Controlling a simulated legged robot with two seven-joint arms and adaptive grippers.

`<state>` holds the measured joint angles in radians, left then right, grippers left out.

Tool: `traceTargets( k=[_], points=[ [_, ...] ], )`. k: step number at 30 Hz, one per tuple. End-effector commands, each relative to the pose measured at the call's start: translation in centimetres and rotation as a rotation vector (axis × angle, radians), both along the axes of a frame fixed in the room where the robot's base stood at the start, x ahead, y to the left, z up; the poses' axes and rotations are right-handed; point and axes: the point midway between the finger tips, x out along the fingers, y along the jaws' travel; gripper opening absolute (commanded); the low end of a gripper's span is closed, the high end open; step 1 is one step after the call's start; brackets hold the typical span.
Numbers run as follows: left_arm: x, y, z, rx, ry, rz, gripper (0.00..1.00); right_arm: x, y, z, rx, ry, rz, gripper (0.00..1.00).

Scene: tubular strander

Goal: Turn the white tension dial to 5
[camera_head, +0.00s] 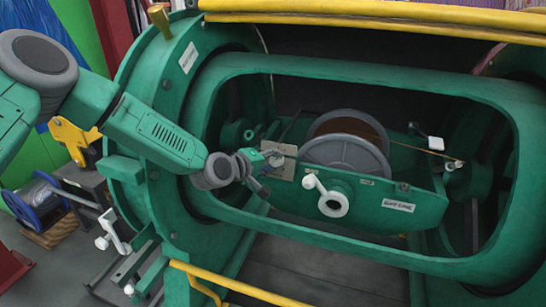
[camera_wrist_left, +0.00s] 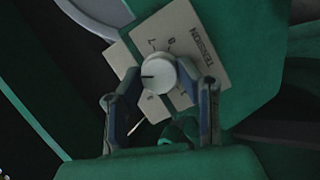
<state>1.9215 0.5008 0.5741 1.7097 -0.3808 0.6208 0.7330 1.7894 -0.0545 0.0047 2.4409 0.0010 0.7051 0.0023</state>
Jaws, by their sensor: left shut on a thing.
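The white tension dial (camera_wrist_left: 158,73) shows in the left wrist view on a pale plate (camera_wrist_left: 206,42) marked TENSION. A short dark pointer line on the dial points to the left of the picture. Some numerals stand around the dial, but they are too small to read surely and some are covered. My left gripper (camera_wrist_left: 163,84) is shut on the dial, one finger on either side. In the head view, my left gripper (camera_head: 260,170) is at the plate (camera_head: 280,161), and the dial cannot be made out there. My right gripper is not in view.
A grey-flanged spool (camera_head: 345,157) sits in the green cradle, right of the plate. A white crank handle (camera_head: 331,202) stands out from the cradle's front. The machine's green frame (camera_head: 345,67) surrounds this opening. Yellow rails (camera_head: 375,22) run above it and below it.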

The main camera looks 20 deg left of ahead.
Motion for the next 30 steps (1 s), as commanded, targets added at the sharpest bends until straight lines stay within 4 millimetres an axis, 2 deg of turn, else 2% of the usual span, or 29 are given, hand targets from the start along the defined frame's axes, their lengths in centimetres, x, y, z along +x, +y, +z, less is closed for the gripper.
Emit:
traceTargets(
  k=[20,21,22,30],
  points=[
    [-0.28,0.05,-0.63,0.061,0.011,-0.02,0.02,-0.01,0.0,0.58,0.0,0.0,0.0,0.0],
    [-0.29,0.04,-0.63,0.061,0.011,-0.02,0.41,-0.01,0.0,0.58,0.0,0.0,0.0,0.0],
    [-0.28,0.04,-0.62,0.061,0.01,-0.019,0.5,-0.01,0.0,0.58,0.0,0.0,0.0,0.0],
    [-0.17,0.0,-0.22,0.059,0.003,-0.018,0.5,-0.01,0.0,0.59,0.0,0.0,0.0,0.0]
  ],
)
